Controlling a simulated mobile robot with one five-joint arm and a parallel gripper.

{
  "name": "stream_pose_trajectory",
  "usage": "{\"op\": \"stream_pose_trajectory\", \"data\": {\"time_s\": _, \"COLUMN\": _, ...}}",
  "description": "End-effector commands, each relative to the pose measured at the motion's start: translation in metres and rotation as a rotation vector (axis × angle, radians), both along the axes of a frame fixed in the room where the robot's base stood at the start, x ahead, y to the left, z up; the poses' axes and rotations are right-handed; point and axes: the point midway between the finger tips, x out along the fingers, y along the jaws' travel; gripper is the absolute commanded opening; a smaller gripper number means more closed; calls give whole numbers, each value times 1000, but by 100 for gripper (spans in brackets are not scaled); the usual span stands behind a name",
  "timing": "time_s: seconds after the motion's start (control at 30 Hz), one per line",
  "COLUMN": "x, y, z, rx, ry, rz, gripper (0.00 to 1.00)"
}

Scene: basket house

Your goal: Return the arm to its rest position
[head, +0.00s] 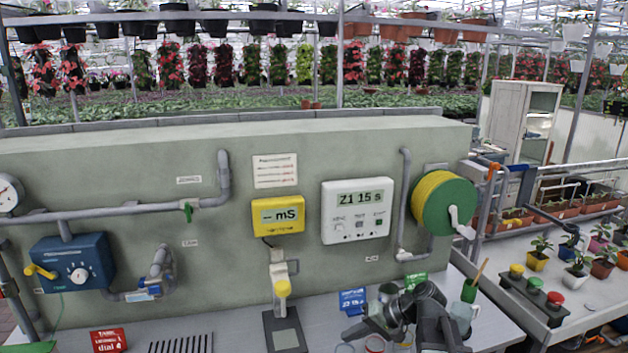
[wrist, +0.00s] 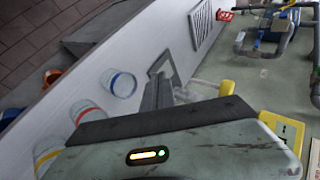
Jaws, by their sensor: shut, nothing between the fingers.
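My arm (head: 430,318) shows dark grey at the bottom right of the head view, folded low over the right part of the bench. My gripper shows in the wrist view (wrist: 157,92), with its two narrow grey fingers together and nothing seen between them. The fingers point across the white bench (wrist: 140,50) toward a grey-framed plate (wrist: 163,66). I cannot tell from this view whether they touch anything. In the head view the fingertips are hard to make out against the arm links and the jars.
Clear jars with blue (wrist: 122,84), red (wrist: 85,110) and yellow (wrist: 47,152) bands stand beside the gripper. A yellow-tipped probe (head: 283,288) hangs below the yellow meter (head: 278,215). The wall (head: 130,180) rises behind the bench.

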Motion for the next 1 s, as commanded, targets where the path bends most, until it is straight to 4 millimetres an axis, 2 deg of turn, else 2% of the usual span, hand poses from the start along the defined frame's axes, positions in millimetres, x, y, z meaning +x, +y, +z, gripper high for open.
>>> {"op": "stream_pose_trajectory", "data": {"time_s": 0.03, "x": -22, "y": 25, "z": -18, "rx": -102, "ry": 27, "rz": 62, "gripper": 0}}
{"op": "stream_pose_trajectory", "data": {"time_s": 0.07, "x": -33, "y": 32, "z": -29, "rx": -174, "ry": 44, "rz": 91, "gripper": 0}}
{"op": "stream_pose_trajectory", "data": {"time_s": 0.13, "x": -54, "y": 32, "z": -51, "rx": -339, "ry": 74, "rz": 137, "gripper": 0}}
{"op": "stream_pose_trajectory", "data": {"time_s": 0.17, "x": -61, "y": 27, "z": -58, "rx": -404, "ry": 84, "rz": 145, "gripper": 0}}
{"op": "stream_pose_trajectory", "data": {"time_s": 0.23, "x": -72, "y": 6, "z": -70, "rx": -542, "ry": 107, "rz": 144, "gripper": 0}}
{"op": "stream_pose_trajectory", "data": {"time_s": 0.3, "x": -79, "y": -24, "z": -76, "rx": -657, "ry": 130, "rz": 120, "gripper": 0}}
{"op": "stream_pose_trajectory", "data": {"time_s": 0.4, "x": -85, "y": -53, "z": -79, "rx": -776, "ry": 153, "rz": 95, "gripper": 0}}
{"op": "stream_pose_trajectory", "data": {"time_s": 0.5, "x": -85, "y": -66, "z": -80, "rx": -832, "ry": 169, "rz": 76, "gripper": 0}}
{"op": "stream_pose_trajectory", "data": {"time_s": 1.0, "x": -85, "y": -66, "z": -80, "rx": -826, "ry": 174, "rz": 64, "gripper": 0}}
